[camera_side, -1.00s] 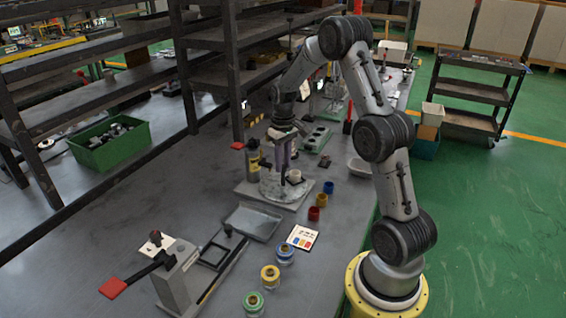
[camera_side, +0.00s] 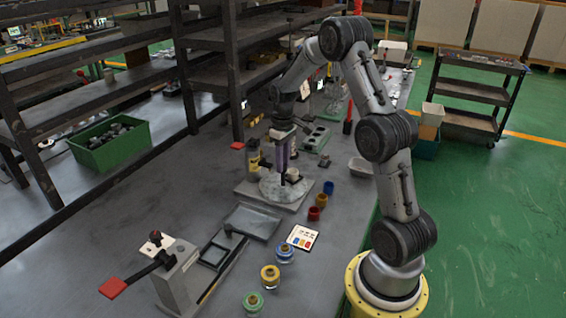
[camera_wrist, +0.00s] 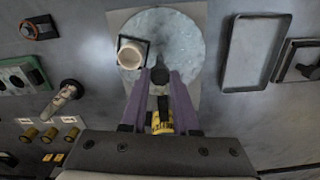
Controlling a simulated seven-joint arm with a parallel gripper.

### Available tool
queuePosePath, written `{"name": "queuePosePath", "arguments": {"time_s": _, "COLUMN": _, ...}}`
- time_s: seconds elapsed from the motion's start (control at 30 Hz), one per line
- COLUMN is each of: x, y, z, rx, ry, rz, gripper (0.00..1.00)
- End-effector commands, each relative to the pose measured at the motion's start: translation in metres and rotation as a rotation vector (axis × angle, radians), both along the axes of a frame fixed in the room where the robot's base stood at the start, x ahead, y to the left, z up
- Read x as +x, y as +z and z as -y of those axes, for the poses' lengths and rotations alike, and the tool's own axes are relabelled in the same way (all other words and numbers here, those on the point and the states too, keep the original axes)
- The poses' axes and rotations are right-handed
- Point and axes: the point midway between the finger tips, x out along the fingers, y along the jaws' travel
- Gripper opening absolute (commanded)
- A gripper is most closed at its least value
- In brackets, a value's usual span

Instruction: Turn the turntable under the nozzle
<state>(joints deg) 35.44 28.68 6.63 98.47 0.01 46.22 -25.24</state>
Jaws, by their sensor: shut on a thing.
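The turntable (camera_side: 270,189) is a mottled pale grey disc on a light base plate; it also fills the top middle of the wrist view (camera_wrist: 182,28). A white cup (camera_wrist: 130,53) sits in a dark square holder near the disc's left edge in the wrist view. My gripper (camera_side: 283,168) points down over the disc. Its purple fingers (camera_wrist: 160,78) are shut on a dark knob (camera_wrist: 160,73) on the turntable. The nozzle cannot be made out clearly.
A grey tray (camera_side: 252,222) and a lever press (camera_side: 178,277) are nearer the camera. Lidded jars (camera_side: 270,276) stand at the front. Dark shelving (camera_side: 235,80) is behind.

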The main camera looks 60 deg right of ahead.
Motion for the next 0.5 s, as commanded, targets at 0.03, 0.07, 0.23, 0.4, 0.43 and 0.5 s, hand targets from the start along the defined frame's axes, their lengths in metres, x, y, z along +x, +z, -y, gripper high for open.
{"name": "queuePosePath", "arguments": {"time_s": 0.03, "x": 0.0004, "y": 0.0011, "z": -0.0003, "rx": 0.0, "ry": 0.024, "rz": 0.001, "gripper": 0.0}}
{"name": "queuePosePath", "arguments": {"time_s": 0.07, "x": 0.0004, "y": 0.0013, "z": -0.0002, "rx": 0.0, "ry": 0.039, "rz": 0.001, "gripper": 0.0}}
{"name": "queuePosePath", "arguments": {"time_s": 0.23, "x": 0.0006, "y": 0.0015, "z": -0.0001, "rx": -0.001, "ry": 0.124, "rz": 0.002, "gripper": 0.0}}
{"name": "queuePosePath", "arguments": {"time_s": 0.4, "x": 0.0004, "y": 0.0013, "z": -0.0002, "rx": 0.0, "ry": 0.21, "rz": 0.001, "gripper": 0.0}}
{"name": "queuePosePath", "arguments": {"time_s": 0.43, "x": 0.0004, "y": 0.0012, "z": -0.0002, "rx": 0.0, "ry": 0.224, "rz": 0.001, "gripper": 0.0}}
{"name": "queuePosePath", "arguments": {"time_s": 0.5, "x": 0.0005, "y": 0.0014, "z": -0.0001, "rx": -0.001, "ry": 0.259, "rz": 0.002, "gripper": 0.0}}
